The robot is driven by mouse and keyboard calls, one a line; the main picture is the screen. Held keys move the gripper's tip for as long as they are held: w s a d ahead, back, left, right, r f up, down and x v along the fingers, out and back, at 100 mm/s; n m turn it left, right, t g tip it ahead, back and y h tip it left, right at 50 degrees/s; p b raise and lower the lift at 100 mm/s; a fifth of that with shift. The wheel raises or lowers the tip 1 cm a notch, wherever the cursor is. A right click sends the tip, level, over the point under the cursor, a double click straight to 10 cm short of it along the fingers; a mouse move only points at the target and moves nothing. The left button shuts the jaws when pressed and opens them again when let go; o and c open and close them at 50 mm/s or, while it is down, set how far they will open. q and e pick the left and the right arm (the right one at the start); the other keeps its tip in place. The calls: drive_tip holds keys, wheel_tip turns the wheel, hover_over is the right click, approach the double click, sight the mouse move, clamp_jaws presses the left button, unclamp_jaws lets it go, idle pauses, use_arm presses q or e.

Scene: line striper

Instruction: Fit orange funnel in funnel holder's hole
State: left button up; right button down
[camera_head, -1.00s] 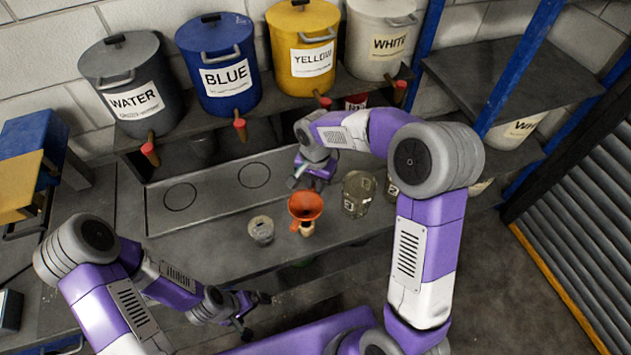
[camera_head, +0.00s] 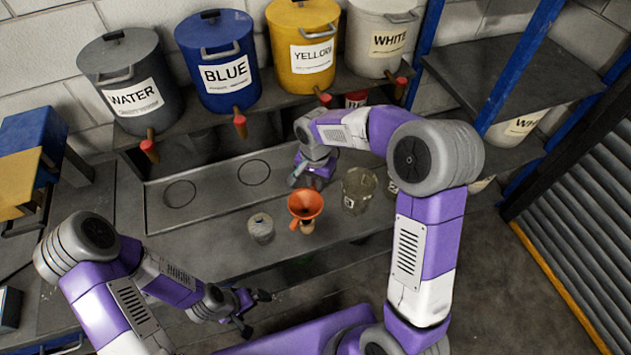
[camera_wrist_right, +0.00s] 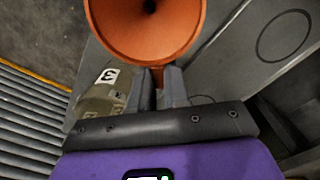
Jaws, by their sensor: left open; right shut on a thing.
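The orange funnel (camera_head: 306,203) is above the workbench in the head view, its wide mouth facing up. It also shows large at the top of the right wrist view (camera_wrist_right: 146,30). My right gripper (camera_wrist_right: 159,88) is shut on the funnel's lower part, just below the cone. In the head view my right gripper (camera_head: 299,182) is behind the funnel. A small tan-brown piece (camera_head: 307,227) shows just below the funnel; I cannot tell what it is. I cannot make out the funnel holder or its hole. My left gripper (camera_head: 255,313) is open and empty, in front of the bench.
A small grey jar (camera_head: 261,229) stands left of the funnel. A glass jar (camera_head: 358,190) stands to its right. Labelled paint drums, including the blue one (camera_head: 216,62), line the shelf behind. The bench top (camera_head: 210,215) is clear at left.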

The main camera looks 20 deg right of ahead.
drive_tip(key=shift+f+b, duration=1.75)
drive_tip(key=shift+f, duration=0.4)
idle(1.2)
drive_tip(key=shift+f+b, duration=0.6)
drive_tip(key=shift+f, duration=0.15)
drive_tip(key=c, duration=1)
unclamp_jaws()
drive_tip(key=shift+r, duration=0.1)
drive_tip(key=shift+o, duration=0.2)
drive_tip(key=shift+r+p, duration=3.05)
drive_tip(key=shift+r, duration=1)
drive_tip(key=shift+s+f, duration=0.1)
